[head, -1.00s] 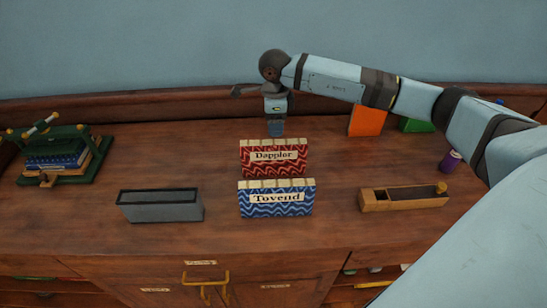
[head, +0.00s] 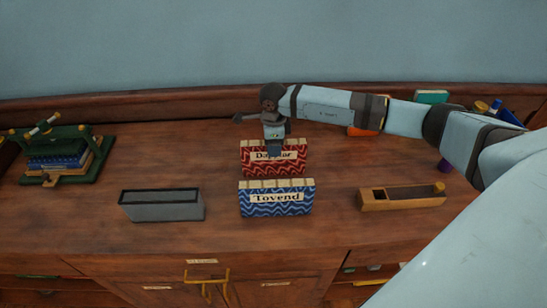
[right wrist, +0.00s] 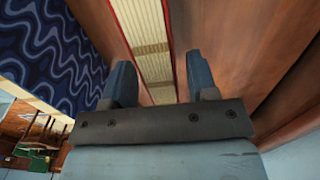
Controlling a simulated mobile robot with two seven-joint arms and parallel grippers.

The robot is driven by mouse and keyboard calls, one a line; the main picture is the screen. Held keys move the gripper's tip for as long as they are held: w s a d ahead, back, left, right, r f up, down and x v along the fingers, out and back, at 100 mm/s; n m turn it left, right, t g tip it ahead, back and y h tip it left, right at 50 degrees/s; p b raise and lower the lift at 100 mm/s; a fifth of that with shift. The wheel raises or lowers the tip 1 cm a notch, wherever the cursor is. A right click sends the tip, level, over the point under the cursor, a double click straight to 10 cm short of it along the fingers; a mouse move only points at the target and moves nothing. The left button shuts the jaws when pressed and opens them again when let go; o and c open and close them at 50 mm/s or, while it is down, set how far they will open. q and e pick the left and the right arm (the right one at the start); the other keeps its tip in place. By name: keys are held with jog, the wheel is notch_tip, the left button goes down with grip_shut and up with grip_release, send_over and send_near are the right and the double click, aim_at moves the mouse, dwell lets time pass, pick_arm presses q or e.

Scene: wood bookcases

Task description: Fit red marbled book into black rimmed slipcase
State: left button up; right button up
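The red marbled book (head: 290,167), with a partly covered cream label, stands upright behind the blue marbled book (head: 276,205) labelled Tovend. My right gripper (head: 274,150) is over the red book from above, with a finger in front of its label. In the right wrist view my open fingers (right wrist: 161,82) straddle the cream, red-edged top of the red book (right wrist: 152,40), with gaps at both sides. The grey slipcase (head: 162,212) with a black rim stands at the left, its opening upward and seemingly empty. My left gripper is not in view.
A green book press (head: 60,158) holding books stands at the far left. The blue book stands close in front of the red one. The top between blue book and slipcase is clear.

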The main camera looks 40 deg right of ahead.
grip_shut()
jog(key=shift+r, duration=0.2)
